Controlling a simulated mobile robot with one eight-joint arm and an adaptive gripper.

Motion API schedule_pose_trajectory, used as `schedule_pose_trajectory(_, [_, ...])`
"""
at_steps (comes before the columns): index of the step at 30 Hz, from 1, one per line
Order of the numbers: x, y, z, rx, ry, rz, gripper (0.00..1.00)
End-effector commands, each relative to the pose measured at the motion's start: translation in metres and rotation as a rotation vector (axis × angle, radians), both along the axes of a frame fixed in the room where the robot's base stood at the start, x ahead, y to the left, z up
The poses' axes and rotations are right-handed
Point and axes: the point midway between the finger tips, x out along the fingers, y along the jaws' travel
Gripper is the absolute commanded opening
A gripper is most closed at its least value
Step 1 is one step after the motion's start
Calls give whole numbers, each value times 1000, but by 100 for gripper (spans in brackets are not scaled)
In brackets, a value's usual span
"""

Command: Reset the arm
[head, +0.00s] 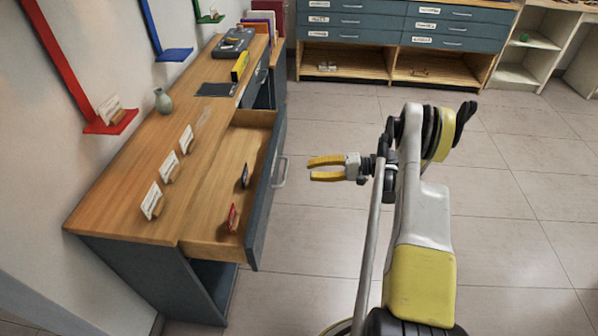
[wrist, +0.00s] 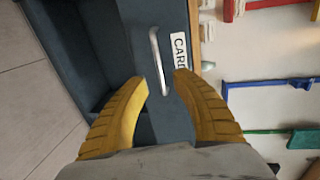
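My gripper (head: 328,168) has yellow fingers and is held out to the left over the floor, in front of the desk's open drawer (head: 225,195). In the wrist view my gripper (wrist: 158,82) is open, with nothing between its fingertips. Behind the fingers is a dark blue drawer front with a metal handle (wrist: 159,60) and a label beginning "CARD" (wrist: 180,52). The handle also shows in the head view (head: 280,172). The gripper is apart from the drawer front in the head view.
A wooden desk (head: 125,195) stands along the left wall with several card holders and a vase (head: 162,101). The open drawer holds a red item (head: 231,218) and a dark blue item (head: 245,175). Blue drawer cabinets (head: 395,25) line the back. The tiled floor (head: 520,190) is clear.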

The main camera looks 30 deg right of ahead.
Motion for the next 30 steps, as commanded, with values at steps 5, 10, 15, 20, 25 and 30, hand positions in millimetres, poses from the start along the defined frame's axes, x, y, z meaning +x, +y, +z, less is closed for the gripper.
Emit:
schedule_pose_trajectory(5, [-6,-7,2,0,0,1,32])
schedule_pose_trajectory(10, [-6,-7,2,0,0,1,32])
schedule_pose_trajectory(15, [-6,-7,2,0,0,1,32])
schedule_pose_trajectory(20, [-5,-7,3,-1,1,1,32])
schedule_pose_trajectory(25, [9,5,27,-43,36,5,32])
schedule_pose_trajectory(30, [31,43,86,-171,115,11,32])
